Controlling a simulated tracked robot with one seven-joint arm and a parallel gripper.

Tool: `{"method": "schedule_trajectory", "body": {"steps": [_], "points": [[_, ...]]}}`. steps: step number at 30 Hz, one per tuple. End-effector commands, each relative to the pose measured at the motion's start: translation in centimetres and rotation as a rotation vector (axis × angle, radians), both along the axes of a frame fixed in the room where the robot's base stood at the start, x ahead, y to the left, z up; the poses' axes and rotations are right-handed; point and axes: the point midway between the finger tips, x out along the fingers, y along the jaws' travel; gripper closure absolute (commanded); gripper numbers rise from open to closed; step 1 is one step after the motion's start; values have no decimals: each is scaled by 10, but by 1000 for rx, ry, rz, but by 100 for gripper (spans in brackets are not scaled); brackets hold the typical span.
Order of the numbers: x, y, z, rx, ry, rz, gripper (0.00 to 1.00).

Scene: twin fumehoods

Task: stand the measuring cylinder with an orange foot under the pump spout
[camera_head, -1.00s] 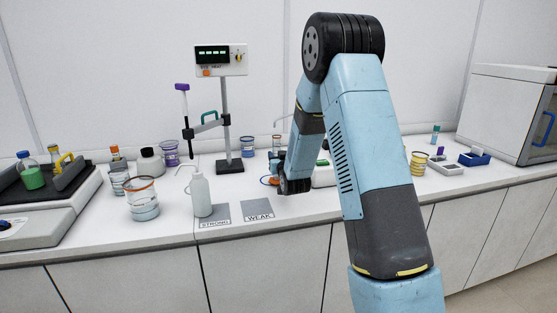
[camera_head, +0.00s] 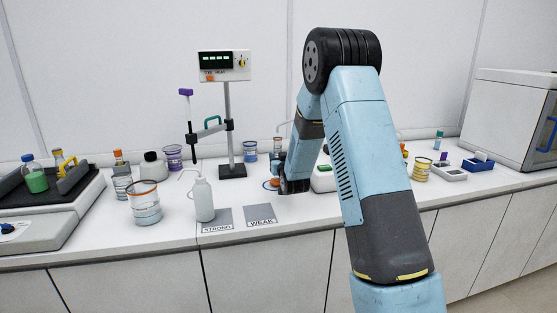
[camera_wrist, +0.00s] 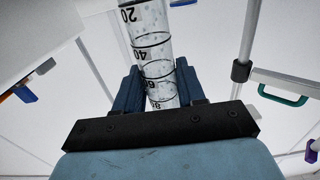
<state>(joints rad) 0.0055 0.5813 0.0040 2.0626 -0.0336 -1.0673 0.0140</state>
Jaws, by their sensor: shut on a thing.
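In the wrist view my gripper (camera_wrist: 158,88) is shut on a clear measuring cylinder (camera_wrist: 152,50). It has black rings and upside-down numbers, and stands between the two blue fingers. Its foot is outside that view. In the head view my gripper (camera_head: 279,184) is low over the bench, largely hidden by my wrist. A small orange patch (camera_head: 268,184) shows beside it, too small to tell if it is the foot. A thin bent spout (camera_head: 281,126) shows left of my arm. A white box with green (camera_head: 322,178), partly behind my arm, may be its pump.
A display stand (camera_head: 228,130) with clamp is left of my gripper. A wash bottle (camera_head: 203,199), a beaker (camera_head: 146,208) and the STRONG (camera_head: 217,214) and WEAK (camera_head: 260,212) cards lie in front and left. Blue-banded glassware (camera_head: 250,151) stands behind.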

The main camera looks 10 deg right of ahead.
Motion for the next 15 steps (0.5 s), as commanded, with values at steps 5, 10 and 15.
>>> {"method": "schedule_trajectory", "body": {"steps": [5, 10, 15], "points": [[0, 1, 0, 0, 0, 1, 95], [0, 0, -3, 0, 0, 0, 95], [0, 0, -6, 0, 0, 0, 95]]}}
